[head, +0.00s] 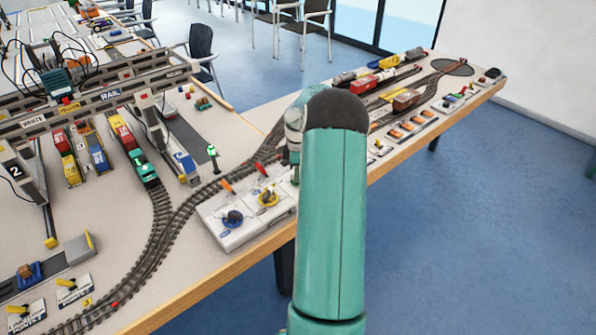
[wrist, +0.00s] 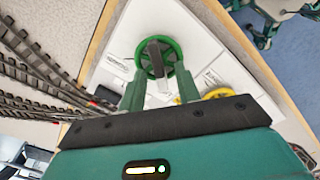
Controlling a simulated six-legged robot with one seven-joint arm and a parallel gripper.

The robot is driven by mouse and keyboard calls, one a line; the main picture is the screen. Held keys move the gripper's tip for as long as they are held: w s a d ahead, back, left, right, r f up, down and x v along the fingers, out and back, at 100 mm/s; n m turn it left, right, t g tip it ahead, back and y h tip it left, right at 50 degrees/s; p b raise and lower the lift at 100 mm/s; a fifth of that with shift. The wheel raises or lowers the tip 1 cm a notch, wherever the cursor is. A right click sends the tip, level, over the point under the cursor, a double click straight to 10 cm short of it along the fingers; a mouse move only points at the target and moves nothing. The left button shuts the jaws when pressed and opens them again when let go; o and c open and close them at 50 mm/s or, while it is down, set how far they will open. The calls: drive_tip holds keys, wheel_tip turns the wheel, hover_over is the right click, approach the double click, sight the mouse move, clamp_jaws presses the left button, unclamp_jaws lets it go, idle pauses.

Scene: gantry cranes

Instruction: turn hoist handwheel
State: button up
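A green handwheel (wrist: 171,48) with a dark grey bar across its middle sits on a white panel, ahead of my gripper in the wrist view. My gripper (wrist: 160,86) is open, its two green fingers apart, with the near end of the bar showing between them. I cannot tell whether the fingers touch the wheel. The panel labels are too small to read.
The white panel (head: 225,240) lies by the table's front edge. Train tracks (head: 160,230) curve past its left side. Two small red-orange levers stand at its back edge. A gantry crane (head: 110,97) spans wagons at left. Blue floor is clear at the right.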

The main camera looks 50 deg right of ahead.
drive_tip(key=shift+s+d, duration=0.1)
drive_tip(key=shift+s, duration=0.05)
clamp_jaws()
drive_tip(key=shift+m, duration=0.3)
drive_tip(key=m, duration=0.3)
drive_tip(key=shift+w+m, duration=0.2)
drive_tip(key=shift+m, duration=0.1)
drive_tip(key=m, duration=0.5)
drive_tip(key=shift+d, duration=0.1)
drive_tip(key=shift+m, duration=0.3)
